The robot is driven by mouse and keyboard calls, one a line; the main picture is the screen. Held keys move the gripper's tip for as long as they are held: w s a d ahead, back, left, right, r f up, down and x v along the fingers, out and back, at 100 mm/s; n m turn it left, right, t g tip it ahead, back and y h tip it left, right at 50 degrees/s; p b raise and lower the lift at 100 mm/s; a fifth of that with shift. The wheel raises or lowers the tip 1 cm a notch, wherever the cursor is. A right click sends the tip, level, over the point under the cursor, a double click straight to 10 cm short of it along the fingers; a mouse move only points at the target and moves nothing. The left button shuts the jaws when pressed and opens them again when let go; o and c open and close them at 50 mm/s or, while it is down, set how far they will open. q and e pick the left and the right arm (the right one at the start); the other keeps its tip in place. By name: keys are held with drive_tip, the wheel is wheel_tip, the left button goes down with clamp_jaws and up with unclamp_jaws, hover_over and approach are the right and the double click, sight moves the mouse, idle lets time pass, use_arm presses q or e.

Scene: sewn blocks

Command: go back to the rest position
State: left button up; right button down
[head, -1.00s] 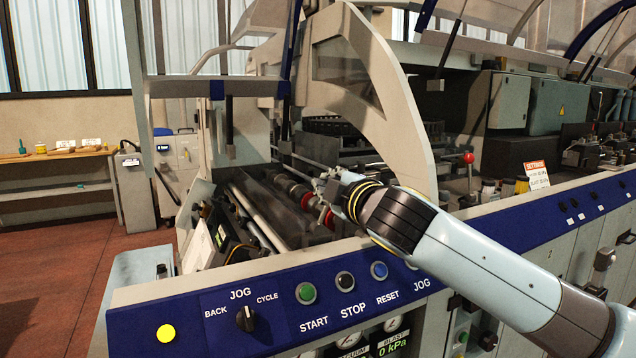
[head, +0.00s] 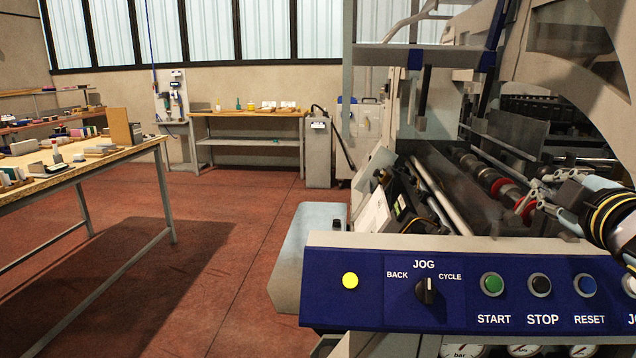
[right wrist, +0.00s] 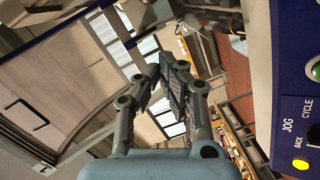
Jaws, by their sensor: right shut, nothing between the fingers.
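My right gripper (head: 553,196) is at the right edge of the head view, in front of the machine's rollers and above the blue control panel. It is shut and empty. In the right wrist view its fingers (right wrist: 172,78) meet at the tips, with nothing between them. My left gripper is in neither view.
The machine's blue panel (head: 370,305) has a JOG knob (head: 426,291) and green (head: 492,284), black and blue buttons. A wooden table (head: 85,165) with several blocks stands at left. A workbench (head: 247,114) stands at the back wall. The red floor (head: 235,215) between is clear.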

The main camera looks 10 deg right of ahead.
drive_tip(key=s+a+f+m+g+y, duration=0.35)
drive_tip(key=s+a+f+g, duration=0.3)
drive_tip(key=s+f, duration=0.55)
drive_tip(key=s+a+f+m+g+y, duration=0.2)
drive_tip(key=s+a+f+m+g, duration=0.55)
drive_tip(key=s, duration=0.65)
drive_tip(key=s+d+f+n+b, duration=0.1)
drive_tip(key=d+f+b, duration=0.1)
drive_tip(key=f, duration=1.4)
drive_tip(key=s+d+f+n+b, duration=0.1)
drive_tip(key=f+b, duration=0.2)
drive_tip(key=f, duration=1.2)
drive_tip(key=s+d+f+g+b, duration=0.1)
drive_tip(key=s+f+b, duration=0.3)
drive_tip(key=s+f, duration=1.4)
wheel_tip(320, 180, down, 3)
drive_tip(key=shift+s+f, duration=0.2)
drive_tip(key=shift+s, duration=0.1)
drive_tip(key=shift+d+h, duration=0.1)
drive_tip(key=shift+h, duration=0.15)
